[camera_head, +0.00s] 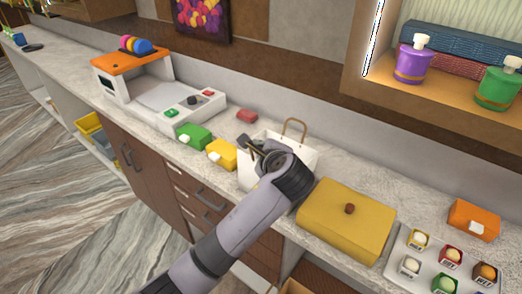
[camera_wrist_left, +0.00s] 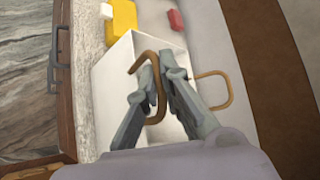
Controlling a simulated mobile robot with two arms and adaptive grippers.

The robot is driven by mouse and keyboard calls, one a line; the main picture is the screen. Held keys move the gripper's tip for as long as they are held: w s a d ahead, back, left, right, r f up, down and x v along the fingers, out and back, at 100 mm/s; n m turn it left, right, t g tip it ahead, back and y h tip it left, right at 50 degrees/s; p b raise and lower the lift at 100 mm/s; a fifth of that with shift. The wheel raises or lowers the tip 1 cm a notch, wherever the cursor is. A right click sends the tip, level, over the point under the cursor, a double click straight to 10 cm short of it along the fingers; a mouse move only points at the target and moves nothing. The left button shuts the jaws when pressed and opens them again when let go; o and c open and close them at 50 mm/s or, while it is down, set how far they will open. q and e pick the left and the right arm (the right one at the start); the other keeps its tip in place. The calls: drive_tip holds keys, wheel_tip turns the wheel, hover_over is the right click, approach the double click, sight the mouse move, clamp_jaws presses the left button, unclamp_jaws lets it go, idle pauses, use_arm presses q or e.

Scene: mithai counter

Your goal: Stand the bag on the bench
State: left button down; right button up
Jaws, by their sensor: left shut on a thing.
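The bag is a white open-topped carrier (camera_head: 305,153) with two brown loop handles, at the counter in the middle of the head view. My left gripper (camera_head: 257,146) is at the bag's top and covers much of its front. In the left wrist view the bag (camera_wrist_left: 113,85) lies below the fingers. The left gripper (camera_wrist_left: 155,68) is shut on the near brown handle (camera_wrist_left: 138,61), and the other handle (camera_wrist_left: 229,88) stands free. The bag looks upright. Its base is hidden, so I cannot tell if it touches the counter. My right gripper is not in view.
Yellow (camera_head: 222,153) and green (camera_head: 194,136) boxes stand close left of the bag, and a red block (camera_head: 247,116) lies behind. A large yellow lidded box (camera_head: 345,222) stands close right. A white machine (camera_head: 165,98) is further left. The pale counter continues behind the bag.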

use_arm(q)
drive_tip(key=shift+s+f, duration=0.1)
drive_tip(key=shift+f, duration=0.45)
drive_tip(key=shift+a, duration=0.1)
drive_tip(key=c, duration=1.8)
unclamp_jaws()
drive_tip(key=shift+s+d+r, duration=0.15)
drive_tip(key=shift+s+d, duration=0.1)
drive_tip(key=shift+s, duration=0.1)
drive_tip(key=shift+b+v, duration=1.15)
drive_tip(key=shift+v, duration=4.4)
drive_tip(key=shift+w, duration=0.1)
